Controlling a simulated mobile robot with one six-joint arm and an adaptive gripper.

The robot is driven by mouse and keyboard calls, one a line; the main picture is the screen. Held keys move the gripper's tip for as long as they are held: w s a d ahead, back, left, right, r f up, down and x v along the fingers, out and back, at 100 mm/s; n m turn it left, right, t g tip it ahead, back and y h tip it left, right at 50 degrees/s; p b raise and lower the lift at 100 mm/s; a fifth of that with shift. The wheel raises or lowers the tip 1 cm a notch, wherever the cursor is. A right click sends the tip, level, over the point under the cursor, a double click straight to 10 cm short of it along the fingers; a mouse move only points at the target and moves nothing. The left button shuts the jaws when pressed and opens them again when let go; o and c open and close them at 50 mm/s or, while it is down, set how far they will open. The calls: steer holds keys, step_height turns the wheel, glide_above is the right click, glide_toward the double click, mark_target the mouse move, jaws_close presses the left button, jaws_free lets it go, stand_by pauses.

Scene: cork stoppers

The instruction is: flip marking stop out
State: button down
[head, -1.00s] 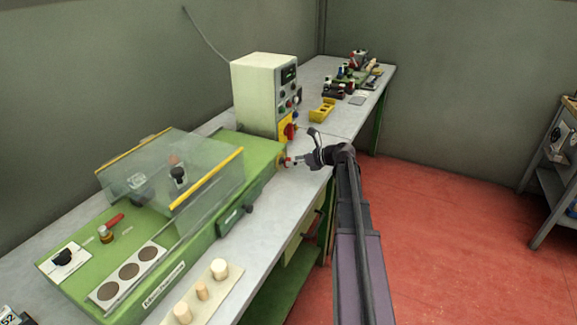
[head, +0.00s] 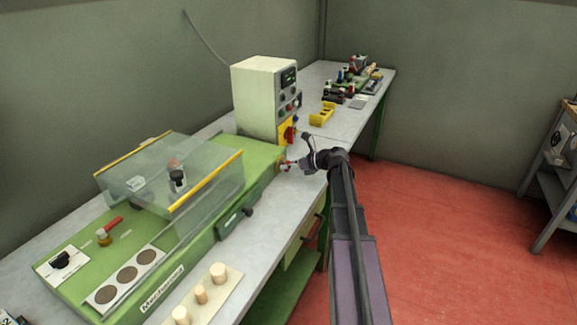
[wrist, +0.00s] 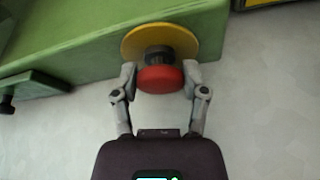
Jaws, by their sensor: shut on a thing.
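A red mushroom-shaped knob (wrist: 160,79) on a dark stem stands out from a yellow disc (wrist: 160,44) on the end face of the green machine (wrist: 60,52). My gripper (wrist: 160,75) is shut on the red knob, with one finger on each side of it. In the head view my gripper (head: 293,165) is at the right end of the machine, below the control box (head: 262,95). A small red lever (head: 112,224) lies on the machine's top at the front left. No marking stop is labelled legibly in these views.
A clear guard with yellow edges (head: 205,180) covers the machine's middle. A board with several corks (head: 218,274) lies in front. A yellow block (head: 322,113) and several tools stand farther back on the bench. The red floor (head: 450,220) at right is clear.

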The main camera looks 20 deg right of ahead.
steer(key=shift+s+d+f, duration=0.1)
steer(key=shift+s+d, duration=0.35)
steer(key=shift+s, duration=0.1)
steer(key=shift+c, duration=0.6)
jaws_free()
